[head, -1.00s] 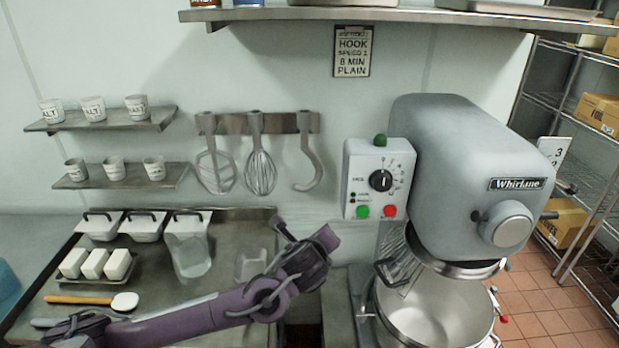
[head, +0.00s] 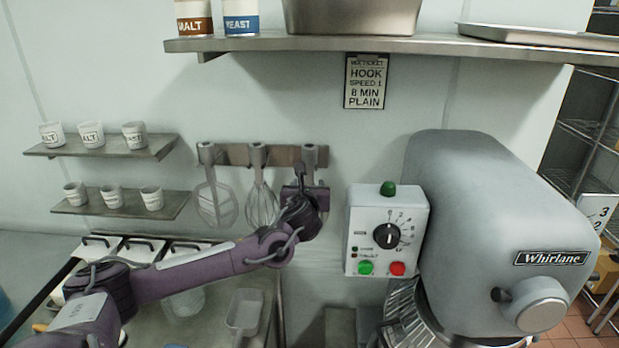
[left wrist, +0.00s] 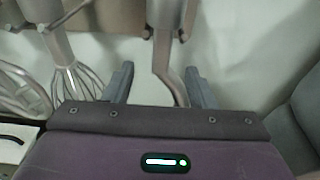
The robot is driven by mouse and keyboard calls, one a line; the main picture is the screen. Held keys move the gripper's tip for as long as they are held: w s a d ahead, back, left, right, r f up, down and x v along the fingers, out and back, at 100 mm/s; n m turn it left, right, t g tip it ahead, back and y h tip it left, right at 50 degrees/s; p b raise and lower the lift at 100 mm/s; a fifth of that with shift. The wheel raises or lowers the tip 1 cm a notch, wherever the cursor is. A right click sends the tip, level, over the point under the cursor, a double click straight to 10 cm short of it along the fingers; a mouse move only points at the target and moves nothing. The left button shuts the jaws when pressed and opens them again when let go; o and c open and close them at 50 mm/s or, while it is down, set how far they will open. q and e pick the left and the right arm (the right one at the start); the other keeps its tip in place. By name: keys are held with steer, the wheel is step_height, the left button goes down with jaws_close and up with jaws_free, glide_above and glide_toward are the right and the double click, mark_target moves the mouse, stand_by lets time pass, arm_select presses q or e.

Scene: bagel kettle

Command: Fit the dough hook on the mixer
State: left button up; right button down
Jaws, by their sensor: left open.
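The grey dough hook (head: 309,156) hangs at the right end of the wall rack; my left gripper hides most of it in the head view. My left gripper (head: 308,188) is open in front of it. In the left wrist view the hook's shank (left wrist: 163,62) shows between the two spread fingers (left wrist: 160,82), apart from both. The hook's lower curve is partly hidden behind the gripper body. The grey mixer (head: 480,220) stands to the right, its head over the bowl area, which is mostly cut off. My right gripper is not in view.
A whisk (head: 261,200) and a flat beater (head: 215,200) hang left of the hook on the rack (head: 235,153). The mixer's control box (head: 386,230) is close to the right of the gripper. A metal shelf (head: 380,45) is above. Small shelves with cups are at left.

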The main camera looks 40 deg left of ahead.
mark_target(309, 180)
arm_select(q)
steer(key=x, duration=0.2)
steer(key=b+x, duration=0.1)
steer(key=shift+w+f, duration=0.3)
steer(key=shift+w, duration=0.05)
steer(key=shift+w+a, duration=0.3)
steer(key=shift+w+a+f+b, duration=0.15)
steer(key=shift+w+a+b, duration=0.2)
steer(key=shift+w+b, duration=0.25)
steer(key=shift+w+a, duration=0.2)
steer(key=shift+w, duration=0.25)
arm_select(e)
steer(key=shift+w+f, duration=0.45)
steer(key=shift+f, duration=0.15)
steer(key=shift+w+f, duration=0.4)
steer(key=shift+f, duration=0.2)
arm_select(q)
jaws_close()
steer(key=c, duration=0.8)
jaws_free()
jaws_close()
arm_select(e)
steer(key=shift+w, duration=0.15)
